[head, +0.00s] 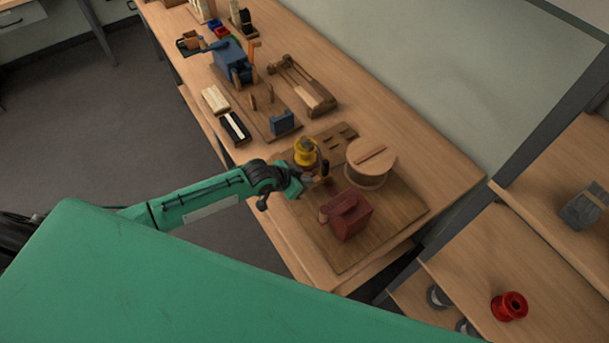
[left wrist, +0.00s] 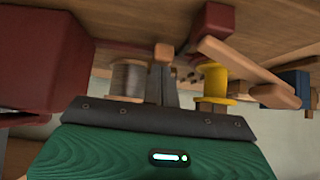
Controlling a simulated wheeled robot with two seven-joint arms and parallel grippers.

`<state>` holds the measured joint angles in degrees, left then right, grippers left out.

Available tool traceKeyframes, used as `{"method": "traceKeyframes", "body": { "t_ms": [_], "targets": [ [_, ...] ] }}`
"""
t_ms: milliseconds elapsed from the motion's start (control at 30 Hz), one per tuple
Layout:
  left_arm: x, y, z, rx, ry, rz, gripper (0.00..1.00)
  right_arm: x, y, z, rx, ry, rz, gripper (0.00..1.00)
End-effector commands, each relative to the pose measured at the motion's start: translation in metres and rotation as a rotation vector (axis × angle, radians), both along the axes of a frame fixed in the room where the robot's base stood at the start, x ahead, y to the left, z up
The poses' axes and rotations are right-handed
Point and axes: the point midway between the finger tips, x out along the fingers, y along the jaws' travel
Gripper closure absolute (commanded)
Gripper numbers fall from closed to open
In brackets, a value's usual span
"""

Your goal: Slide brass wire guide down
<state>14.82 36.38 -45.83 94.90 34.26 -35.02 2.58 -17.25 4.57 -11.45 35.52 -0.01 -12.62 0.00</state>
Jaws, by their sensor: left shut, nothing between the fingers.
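My left gripper (head: 312,180) is over the near workbench board, between the yellow spool (head: 306,152) and the dark red box (head: 346,214). In the left wrist view its two fingers (left wrist: 163,82) are together and empty. A small tan, brass-like block (left wrist: 164,52) shows just beyond the fingertips; I cannot tell whether it is the wire guide or whether the fingers touch it. A spool of grey wire (left wrist: 127,78) and the yellow spool (left wrist: 212,80) stand on either side of the fingers. My right gripper is in neither view.
The dark red box also fills the left of the wrist view (left wrist: 40,55). A large round wooden drum (head: 371,160) stands behind the gripper on the board (head: 395,222). A blue machine (head: 232,60) and wooden fixtures stand farther along the bench. A red spool (head: 509,306) sits on a right shelf.

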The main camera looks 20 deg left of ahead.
Motion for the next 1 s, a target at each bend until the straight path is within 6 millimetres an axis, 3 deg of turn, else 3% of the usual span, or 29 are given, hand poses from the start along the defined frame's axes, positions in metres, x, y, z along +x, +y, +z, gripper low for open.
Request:
{"method": "traceKeyframes", "body": {
  "t_ms": [100, 267, 600, 667, 1000],
  "targets": [
    [-0.005, 0.001, -0.008, 0.007, 0.016, -0.001, 1.0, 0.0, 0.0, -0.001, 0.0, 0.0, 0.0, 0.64],
    [-0.005, 0.001, -0.001, 0.007, 0.017, -0.001, 1.0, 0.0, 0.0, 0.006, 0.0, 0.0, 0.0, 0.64],
    [0.003, 0.0, 0.047, 0.002, 0.002, 0.004, 1.0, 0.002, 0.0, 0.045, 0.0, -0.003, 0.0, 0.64],
    [-0.005, 0.006, 0.047, 0.003, 0.0, 0.002, 1.0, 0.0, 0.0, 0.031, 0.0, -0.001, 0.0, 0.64],
    [-0.038, 0.032, 0.09, 0.003, -0.001, 0.003, 1.0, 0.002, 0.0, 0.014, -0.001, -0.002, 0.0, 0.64]
  ]
}}
